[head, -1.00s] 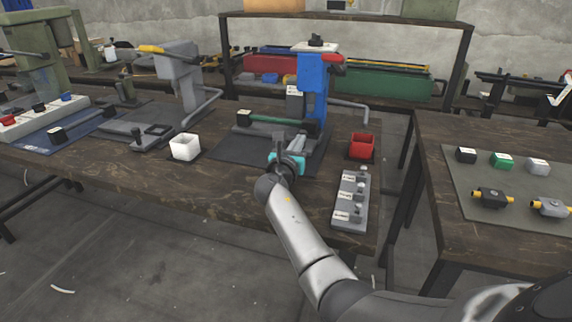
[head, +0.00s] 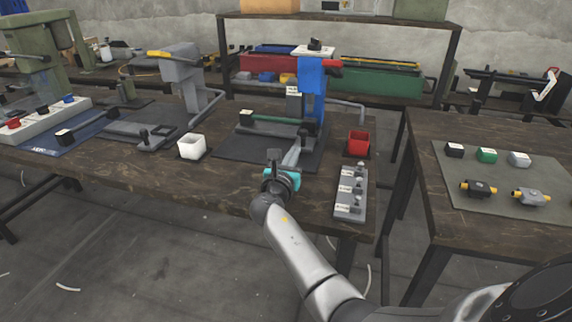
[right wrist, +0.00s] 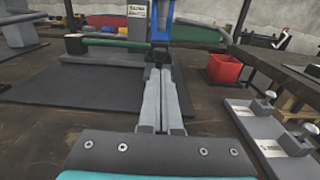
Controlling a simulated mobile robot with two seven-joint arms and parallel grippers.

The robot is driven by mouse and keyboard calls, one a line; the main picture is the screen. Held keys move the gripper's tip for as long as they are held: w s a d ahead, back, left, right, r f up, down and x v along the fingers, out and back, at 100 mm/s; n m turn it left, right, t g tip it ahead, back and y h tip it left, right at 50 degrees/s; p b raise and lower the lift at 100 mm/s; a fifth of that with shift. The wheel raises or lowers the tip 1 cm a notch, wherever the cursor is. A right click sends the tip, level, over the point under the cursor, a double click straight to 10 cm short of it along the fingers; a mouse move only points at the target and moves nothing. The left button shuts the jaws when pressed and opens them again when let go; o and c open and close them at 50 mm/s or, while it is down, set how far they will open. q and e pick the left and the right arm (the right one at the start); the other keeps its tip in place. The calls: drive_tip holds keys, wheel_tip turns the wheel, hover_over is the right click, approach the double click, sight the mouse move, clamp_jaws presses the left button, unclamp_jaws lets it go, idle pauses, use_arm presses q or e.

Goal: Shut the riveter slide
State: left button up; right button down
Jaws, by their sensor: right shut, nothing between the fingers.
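The blue riveter (head: 312,88) stands upright on a dark mat, with a green bar (head: 272,119) ending in a black knob to its left. In the right wrist view, the riveter's blue column (right wrist: 162,22) and green bar (right wrist: 100,44) show ahead of the fingers. My right gripper (head: 298,142), with a teal band, is in front of the riveter over the near side of the mat. Its fingers (right wrist: 160,72) are shut together and empty, pointing toward the riveter's foot. They partly hide the grey base, so I cannot tell the slide's position. My left gripper is out of view.
A white bin (head: 191,147) stands left of the mat (head: 235,148). A red bin (head: 358,144) and a grey switch panel (head: 350,195) are to the right. A grey press (head: 180,65) stands further left. A side table (head: 425,175) holds small parts.

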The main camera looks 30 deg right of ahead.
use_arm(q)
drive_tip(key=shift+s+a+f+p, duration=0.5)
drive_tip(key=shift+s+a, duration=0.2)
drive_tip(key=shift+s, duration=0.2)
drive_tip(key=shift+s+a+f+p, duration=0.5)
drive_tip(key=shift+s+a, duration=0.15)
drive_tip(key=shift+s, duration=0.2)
use_arm(e)
drive_tip(key=shift+v, duration=3.1)
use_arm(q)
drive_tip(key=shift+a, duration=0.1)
